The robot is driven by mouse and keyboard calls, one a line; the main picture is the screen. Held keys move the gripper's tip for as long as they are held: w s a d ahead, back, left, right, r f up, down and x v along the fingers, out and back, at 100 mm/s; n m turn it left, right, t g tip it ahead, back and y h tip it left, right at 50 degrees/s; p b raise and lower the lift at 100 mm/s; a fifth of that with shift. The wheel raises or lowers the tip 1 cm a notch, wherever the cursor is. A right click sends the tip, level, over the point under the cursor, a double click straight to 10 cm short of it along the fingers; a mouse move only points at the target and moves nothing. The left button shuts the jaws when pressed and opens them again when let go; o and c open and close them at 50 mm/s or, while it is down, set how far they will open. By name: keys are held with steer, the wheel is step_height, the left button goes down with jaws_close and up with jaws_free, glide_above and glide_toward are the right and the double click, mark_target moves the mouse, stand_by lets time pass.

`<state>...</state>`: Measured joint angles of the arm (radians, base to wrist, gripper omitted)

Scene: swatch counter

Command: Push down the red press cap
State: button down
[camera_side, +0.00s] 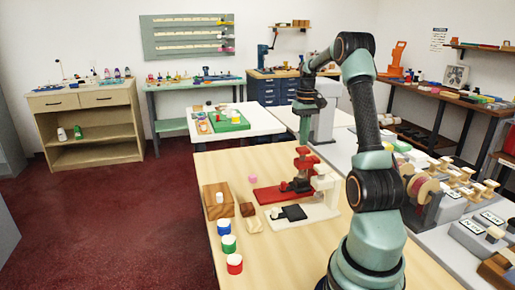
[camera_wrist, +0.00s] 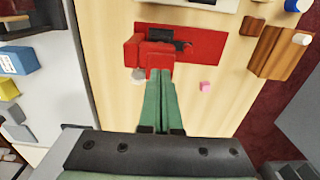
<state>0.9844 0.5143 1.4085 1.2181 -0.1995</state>
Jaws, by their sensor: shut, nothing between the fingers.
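The red press (camera_side: 270,195) stands on the wooden table, with a flat red base, a dark pad and a raised arm. Its red press cap (camera_side: 303,152) is at the top of the raised part; in the wrist view the red cap (camera_wrist: 158,60) is just beyond my fingertips. My gripper (camera_side: 304,143) points down right above the cap, with its green fingers together and empty. The shut fingers also show in the wrist view (camera_wrist: 158,78), their tips overlapping the cap's near edge. I cannot tell whether they touch it.
A white press (camera_side: 322,205) with a black pad stands close beside the red one. A pink cylinder (camera_side: 252,176), wooden blocks (camera_side: 214,210) and several colored pots (camera_side: 228,243) sit to the left. The table's front middle is clear.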

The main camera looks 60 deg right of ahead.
steer(key=shift+f, duration=1.4)
stand_by(0.4)
steer(key=shift+r, duration=4.1)
steer(key=shift+a, duration=0.1)
steer(key=w+a+r+n+t+h, duration=0.15)
steer(key=w+a, duration=0.25)
steer(key=a, duration=0.7)
steer(key=w+a+r+n+t, duration=0.1)
steer(key=w+a+r+n, duration=0.2)
steer(key=a, duration=0.8)
steer(key=s+a+f+n+t, duration=0.1)
steer(key=s+a+n, duration=0.1)
steer(key=a, duration=0.7)
steer(key=s+a+f+n+t+y, duration=0.1)
steer(key=s+a+f+n+t, duration=0.1)
steer(key=a, duration=0.7)
steer(key=shift+s, duration=0.5)
